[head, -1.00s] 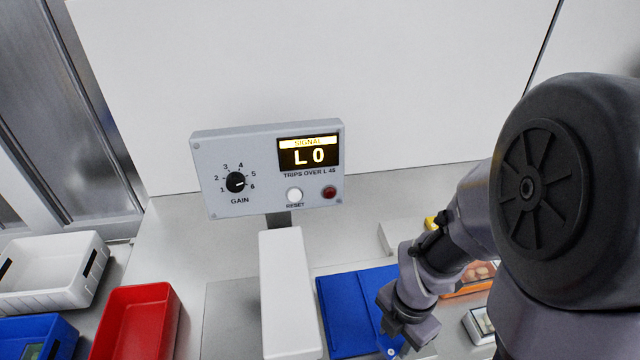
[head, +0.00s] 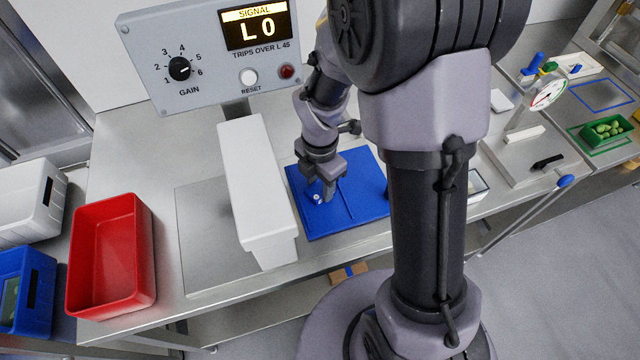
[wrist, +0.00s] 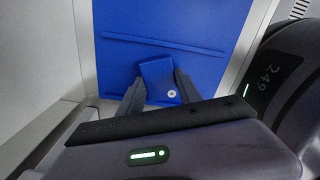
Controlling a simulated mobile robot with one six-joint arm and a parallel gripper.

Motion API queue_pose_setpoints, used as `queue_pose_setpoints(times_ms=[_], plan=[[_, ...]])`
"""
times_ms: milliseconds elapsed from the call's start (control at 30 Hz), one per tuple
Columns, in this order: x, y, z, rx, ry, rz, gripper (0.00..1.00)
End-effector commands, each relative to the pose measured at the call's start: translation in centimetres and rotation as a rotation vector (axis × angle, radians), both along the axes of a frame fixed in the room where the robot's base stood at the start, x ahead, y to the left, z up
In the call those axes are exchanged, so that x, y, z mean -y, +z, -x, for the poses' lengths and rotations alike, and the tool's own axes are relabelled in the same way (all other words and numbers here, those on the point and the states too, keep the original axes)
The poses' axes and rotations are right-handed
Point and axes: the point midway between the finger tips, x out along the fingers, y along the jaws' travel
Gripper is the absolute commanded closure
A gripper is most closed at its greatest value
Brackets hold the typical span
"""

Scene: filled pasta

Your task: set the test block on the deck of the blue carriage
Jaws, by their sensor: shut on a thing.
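The blue carriage (head: 362,168) shows as a flat blue deck with a raised rib across it, on the steel bench right of the white housing. Its deck also fills the top of the wrist view (wrist: 205,62). My gripper (head: 322,192) is over the deck, left of the rib in the head view. In the wrist view my gripper (wrist: 158,92) is shut on the test block (wrist: 156,72), a small blue block with a pale round spot. The block is blue on blue, and I cannot tell whether it touches the deck.
A white housing (head: 255,185) stands close left of the carriage, below the grey control box (head: 210,60), whose display reads L 0. A red bin (head: 112,255) stands further left, with white and blue bins beyond. A dial gauge (head: 547,95) stands at the right.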

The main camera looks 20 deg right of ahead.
Motion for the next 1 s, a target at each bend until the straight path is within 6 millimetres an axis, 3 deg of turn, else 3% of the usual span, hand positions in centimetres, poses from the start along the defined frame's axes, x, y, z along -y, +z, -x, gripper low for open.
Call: queue_pose_setpoints(times_ms=[100,133,233,567,667,900,1000], plan=[[0.0,-0.4,0.0,0.000,0.000,0.000,0.99],[0.0,-0.4,0.0,0.000,0.000,0.000,0.55],[0.0,-0.3,0.0,0.000,0.000,0.000,0.37],[0.0,0.2,0.0,0.000,0.000,0.000,0.37],[0.0,2.3,-0.1,0.003,-0.001,0.000,0.37],[0.0,9.3,0.0,0.003,-0.001,0.000,0.37],[0.0,11.1,0.0,0.002,0.000,0.000,0.37]])
